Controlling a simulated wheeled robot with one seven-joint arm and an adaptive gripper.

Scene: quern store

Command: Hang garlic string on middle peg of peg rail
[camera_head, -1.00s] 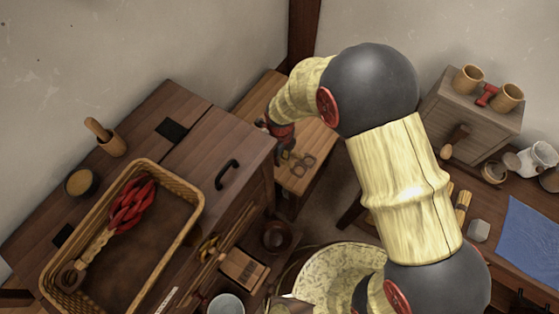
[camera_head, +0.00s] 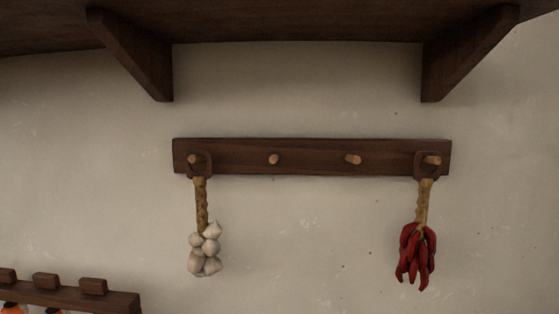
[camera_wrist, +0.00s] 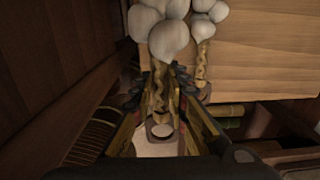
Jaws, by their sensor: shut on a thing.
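The dark wooden peg rail (camera_head: 313,148) is fixed to the wall in the head view. A garlic string (camera_head: 203,248) hangs by its loop on its leftmost peg, and a red chilli string (camera_head: 416,250) hangs on its rightmost peg. Between them, the left inner peg (camera_head: 273,159) and the right inner peg (camera_head: 353,160) are bare. In the wrist view my gripper (camera_wrist: 161,82) is shut on the braided stem of another garlic string (camera_wrist: 168,40). Its white bulbs are beyond the fingertips and its loop is near the palm. My gripper is outside the head view.
A shelf (camera_head: 290,22) on brackets juts out above the rail. A second dark rack (camera_head: 70,294) is at lower left. In the wrist view, more garlic (camera_wrist: 206,35) with a braided stem lies beside the held string, over a light wooden surface (camera_wrist: 265,60).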

